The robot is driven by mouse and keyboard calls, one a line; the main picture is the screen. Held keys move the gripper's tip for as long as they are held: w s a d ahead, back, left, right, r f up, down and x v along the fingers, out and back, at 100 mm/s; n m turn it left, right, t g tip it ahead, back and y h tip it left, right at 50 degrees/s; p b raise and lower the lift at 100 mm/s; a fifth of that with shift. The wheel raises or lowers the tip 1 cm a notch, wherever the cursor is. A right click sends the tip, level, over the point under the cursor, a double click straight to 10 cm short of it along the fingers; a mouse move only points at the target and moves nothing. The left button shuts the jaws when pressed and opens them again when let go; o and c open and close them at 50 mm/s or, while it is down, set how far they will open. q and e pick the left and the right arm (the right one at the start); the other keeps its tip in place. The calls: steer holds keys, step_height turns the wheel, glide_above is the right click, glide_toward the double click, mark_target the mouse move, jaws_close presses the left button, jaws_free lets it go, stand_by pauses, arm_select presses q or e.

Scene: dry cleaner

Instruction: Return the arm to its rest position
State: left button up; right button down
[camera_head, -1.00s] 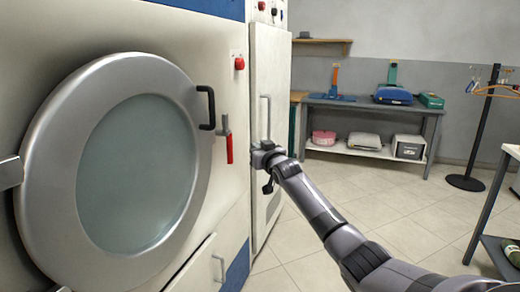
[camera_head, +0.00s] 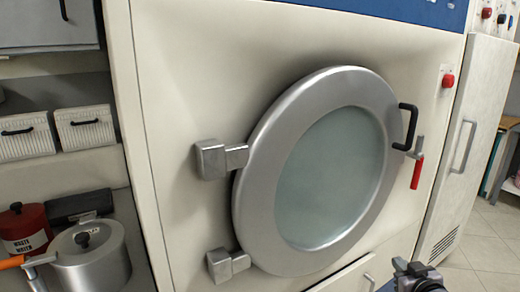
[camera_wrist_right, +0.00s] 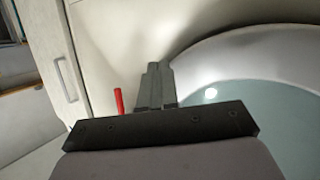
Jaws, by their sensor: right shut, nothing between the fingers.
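My right gripper (camera_head: 415,268) shows only at the bottom right edge of the head view, in front of the machine and below the red-handled lever. Most of my right arm is out of the picture. In the right wrist view the two fingers (camera_wrist_right: 154,82) are together, with nothing between them, pointing toward the machine front beside the round door (camera_wrist_right: 235,55). My left gripper is not in view.
The machine's round glass door (camera_head: 250,190) is closed, with a black handle (camera_head: 411,127) and a red lever (camera_head: 417,172) at its right. Shelves at left hold white baskets (camera_head: 85,127), a red can (camera_head: 25,230) and a metal pot (camera_head: 95,260). Floor (camera_head: 485,240) shows clear at right.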

steer(key=s+a+f+n+g+y+p, duration=0.1)
steer(key=s+a+f, duration=0.3)
steer(key=s+a, duration=0.25)
steer(key=s+a+f+n+g+y+p, duration=0.1)
steer(key=s+a+f, duration=0.45)
steer(key=s, duration=0.25)
steer(key=s+a+g+p, duration=0.1)
steer(key=s+a, duration=0.3)
steer(key=s, duration=0.3)
steer(key=s+a+g+y+p, duration=0.1)
steer(key=s+a, duration=0.3)
steer(key=s, duration=0.3)
steer(key=shift+s+a, duration=0.15)
steer(key=shift+s, duration=0.25)
